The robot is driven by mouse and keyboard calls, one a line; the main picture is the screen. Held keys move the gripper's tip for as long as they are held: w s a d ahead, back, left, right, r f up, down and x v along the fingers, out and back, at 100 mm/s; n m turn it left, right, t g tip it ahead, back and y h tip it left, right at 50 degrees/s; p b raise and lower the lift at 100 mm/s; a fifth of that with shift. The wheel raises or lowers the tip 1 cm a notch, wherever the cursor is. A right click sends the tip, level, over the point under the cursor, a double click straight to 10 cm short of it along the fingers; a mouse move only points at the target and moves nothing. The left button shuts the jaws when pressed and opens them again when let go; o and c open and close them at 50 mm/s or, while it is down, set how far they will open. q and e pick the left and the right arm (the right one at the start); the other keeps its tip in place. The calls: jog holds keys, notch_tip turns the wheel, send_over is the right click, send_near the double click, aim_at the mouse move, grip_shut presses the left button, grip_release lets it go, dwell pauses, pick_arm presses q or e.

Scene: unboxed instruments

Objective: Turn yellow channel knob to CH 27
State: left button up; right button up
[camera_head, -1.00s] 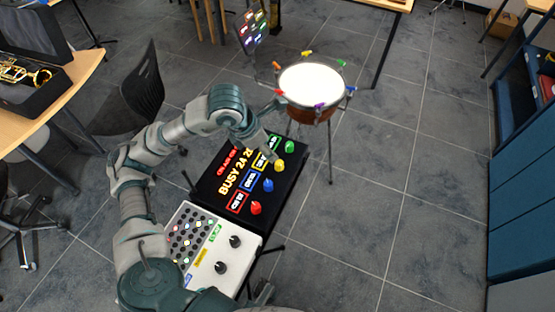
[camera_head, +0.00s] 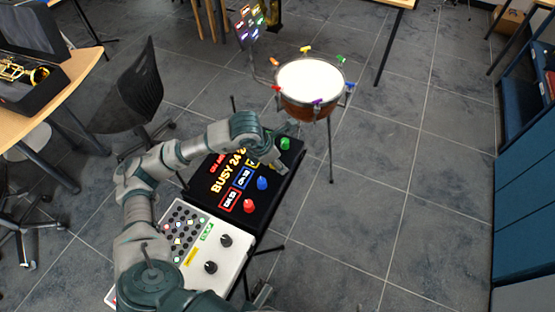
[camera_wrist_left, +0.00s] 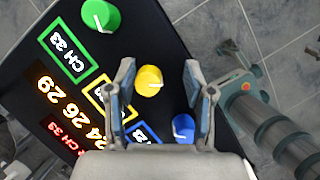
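The yellow knob (camera_wrist_left: 148,80) sits on a black panel (camera_wrist_left: 165,30) with a white pointer mark on it. It lies between the two spread fingers of my left gripper (camera_wrist_left: 158,78), with visible gaps on both sides. In the head view my left gripper (camera_head: 280,164) is over the panel (camera_head: 272,205) and hides the yellow knob. The yellow-framed label (camera_wrist_left: 108,103) is partly covered by the left finger, so its number is not readable. A part of my right arm (camera_wrist_left: 275,120) shows at the right of the wrist view; its finger state is unclear.
A green knob (camera_head: 285,144) is beyond the gripper; a blue knob (camera_head: 262,183) and a red knob (camera_head: 249,206) are nearer. A white mixer-like panel (camera_head: 232,258) adjoins in front. A drum (camera_head: 309,84) stands behind. The floor to the right is clear.

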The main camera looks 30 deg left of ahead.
pick_arm(q)
jog(key=shift+a, duration=0.25)
jog(key=c, duration=0.4)
jog(key=shift+a+f, duration=0.15)
jog(key=shift+a, duration=0.25)
jog(key=c, duration=0.4)
jog(key=shift+s+a, duration=0.1)
jog(key=shift+a, duration=0.4)
grip_shut()
jog(key=shift+d, duration=0.5)
jog(key=shift+a, duration=0.1)
pick_arm(e)
jog(key=shift+a+r, duration=0.15)
jog(key=shift+a, duration=0.4)
pick_arm(q)
jog(key=shift+a+n, duration=0.15)
jog(key=shift+n, duration=0.15)
pick_arm(e)
jog(key=shift+s+a+r, duration=0.1)
jog(key=shift+s, duration=0.05)
